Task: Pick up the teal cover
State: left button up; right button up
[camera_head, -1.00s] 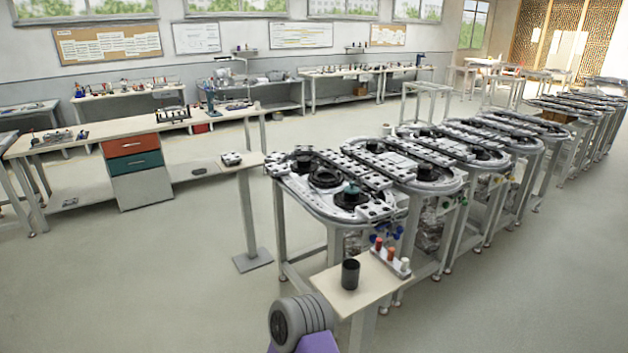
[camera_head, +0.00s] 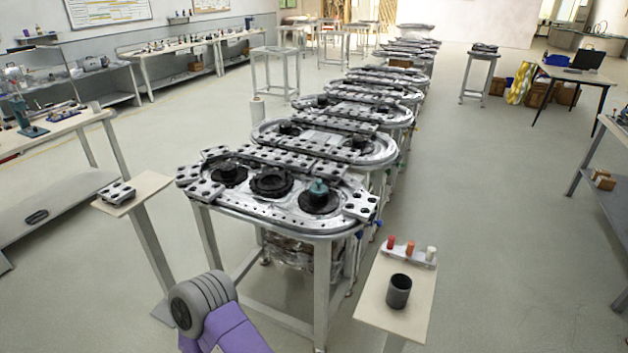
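The small teal cover (camera_head: 319,187) sits on a round black piece (camera_head: 319,203) at the right end of the nearest ring track table (camera_head: 290,221). Part of my arm, grey and purple, shows at the bottom left of centre, well short of the track. Neither gripper is in view, so nothing shows of what they hold.
A small stand (camera_head: 397,299) at the front right bears a dark cup (camera_head: 398,291) and a rack (camera_head: 411,253) with red, orange and white pieces. Another small stand (camera_head: 146,190) is at the left. Further ring tracks recede behind.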

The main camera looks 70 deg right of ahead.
aim_at(318, 188)
jog(key=z, duration=0.95)
jog(key=i, duration=1.2)
jog(key=z, duration=1.2)
